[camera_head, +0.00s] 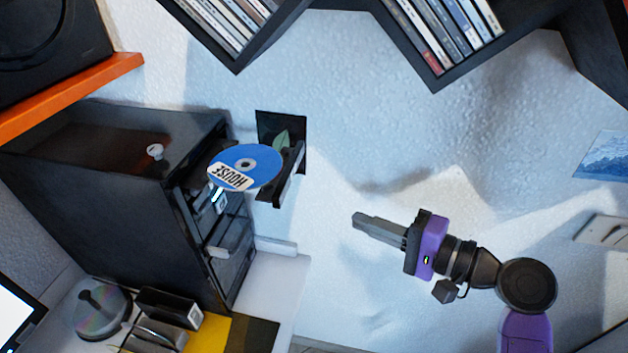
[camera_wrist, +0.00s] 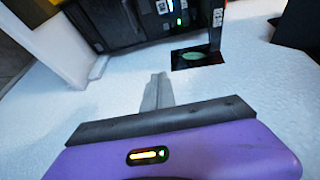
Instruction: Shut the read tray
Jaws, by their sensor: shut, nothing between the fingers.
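The black disc tower (camera_head: 110,190) stands at the left in the head view, and its front also shows at the top of the wrist view (camera_wrist: 115,22). An open tray (camera_head: 291,177) juts out from the upper part of its front. A blue disc marked HOUSE (camera_head: 256,160) lies over the tray and hides much of it. My gripper (camera_head: 357,219) is shut and empty, to the right of the tray and apart from it, pointing toward the tower. In the wrist view my gripper's fingers (camera_wrist: 158,78) are together.
A dark square with a green leaf (camera_head: 268,125) is behind the tray. Disc shelves (camera_head: 437,82) hang above. An orange shelf (camera_head: 80,95) is at upper left. A disc spindle (camera_head: 100,309) and small boxes (camera_head: 168,307) stand below the tower. Clear space lies between gripper and tray.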

